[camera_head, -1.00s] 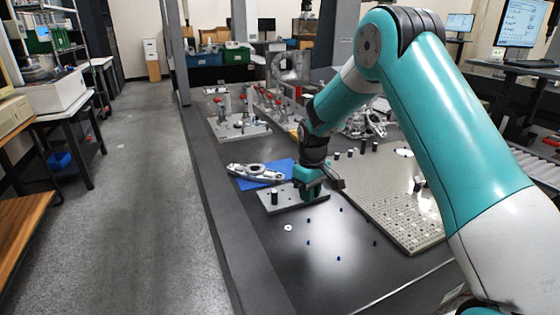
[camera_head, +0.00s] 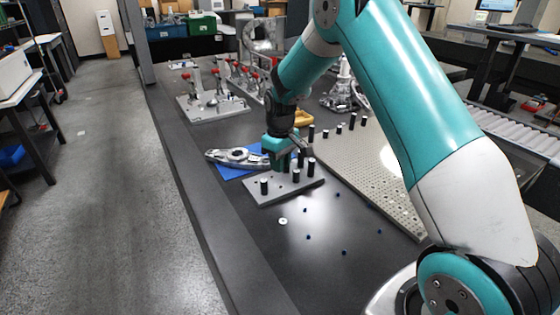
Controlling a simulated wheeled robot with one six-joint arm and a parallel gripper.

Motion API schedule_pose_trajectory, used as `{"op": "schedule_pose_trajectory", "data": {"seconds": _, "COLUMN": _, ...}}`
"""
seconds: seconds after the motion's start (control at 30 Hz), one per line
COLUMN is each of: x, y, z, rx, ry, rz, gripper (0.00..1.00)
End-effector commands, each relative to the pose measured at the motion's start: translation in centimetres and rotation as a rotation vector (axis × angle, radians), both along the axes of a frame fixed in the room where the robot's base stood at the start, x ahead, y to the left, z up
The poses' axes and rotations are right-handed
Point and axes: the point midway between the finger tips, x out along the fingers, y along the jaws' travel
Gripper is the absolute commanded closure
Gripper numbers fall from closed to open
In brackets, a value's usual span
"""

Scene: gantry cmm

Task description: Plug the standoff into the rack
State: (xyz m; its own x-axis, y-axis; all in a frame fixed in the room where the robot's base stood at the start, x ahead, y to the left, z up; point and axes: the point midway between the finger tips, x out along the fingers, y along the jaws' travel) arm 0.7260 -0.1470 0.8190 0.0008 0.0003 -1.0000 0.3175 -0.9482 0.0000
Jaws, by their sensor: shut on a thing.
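The rack is a light grey plate (camera_head: 262,201) lying on the dark table. One black standoff (camera_head: 264,187) stands upright at its left end, and another (camera_head: 311,166) stands at its right end. My gripper (camera_head: 284,168) points down over the back middle of the plate, between these two. It is shut on a dark standoff, which is mostly hidden by the fingers. I cannot tell whether the held standoff touches the plate or hangs just above it.
A perforated plate (camera_head: 365,178) with several black posts lies to the right. A silver bracket (camera_head: 238,156) on a blue mat (camera_head: 229,173) lies behind left. A white washer (camera_head: 283,221) and several small blue pieces (camera_head: 344,252) lie in front. A clamp fixture (camera_head: 212,112) stands behind.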

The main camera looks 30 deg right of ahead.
Motion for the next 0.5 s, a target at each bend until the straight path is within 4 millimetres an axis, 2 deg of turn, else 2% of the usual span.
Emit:
{"op": "schedule_pose_trajectory", "data": {"seconds": 0.03, "x": 0.0, "y": 0.0, "z": -0.7, "rx": 0.0, "ry": 0.0, "rz": 0.0, "gripper": 1.0}}
{"op": "schedule_pose_trajectory", "data": {"seconds": 0.5, "x": 0.0, "y": 0.0, "z": -4.0, "rx": 0.0, "ry": 0.0, "rz": 0.0, "gripper": 1.0}}
